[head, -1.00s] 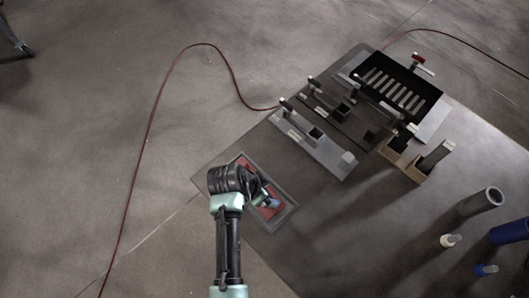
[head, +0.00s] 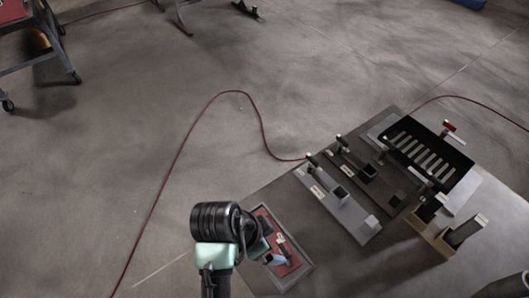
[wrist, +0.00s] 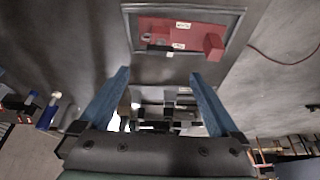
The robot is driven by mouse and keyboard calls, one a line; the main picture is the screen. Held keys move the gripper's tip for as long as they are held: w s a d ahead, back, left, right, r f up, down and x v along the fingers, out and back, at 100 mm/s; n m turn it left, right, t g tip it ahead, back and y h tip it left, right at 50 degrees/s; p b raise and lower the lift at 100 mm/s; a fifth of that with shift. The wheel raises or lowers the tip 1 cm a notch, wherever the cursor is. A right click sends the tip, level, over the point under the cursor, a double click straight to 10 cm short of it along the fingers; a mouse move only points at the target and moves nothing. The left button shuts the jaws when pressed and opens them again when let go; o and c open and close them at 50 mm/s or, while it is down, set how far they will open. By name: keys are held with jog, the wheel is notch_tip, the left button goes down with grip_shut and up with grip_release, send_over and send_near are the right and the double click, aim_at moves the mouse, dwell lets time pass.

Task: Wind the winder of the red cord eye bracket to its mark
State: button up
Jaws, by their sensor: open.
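A red bracket plate (head: 287,250) sits in a grey-framed recess at the table's left corner, partly hidden by my arm. In the wrist view the red plate (wrist: 178,30) shows at the top centre, with pale labels, a raised red block (wrist: 213,46) at its right and a dark bar (wrist: 160,50) along its near edge. I cannot tell which part is the winder, and no mark is readable. My gripper (wrist: 160,73) is open and empty. Its two blue fingers point toward the tray's near edge, apart from the plate. In the head view its tip is mostly hidden by the wrist.
Grey and black fixtures (head: 338,203) with upright posts stand right of the recess. A black slotted tray (head: 428,153) and a tan holder (head: 440,232) are farther right. A thin red cable (head: 187,143) lies on the floor.

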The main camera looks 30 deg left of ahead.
jog(key=shift+v, duration=1.2)
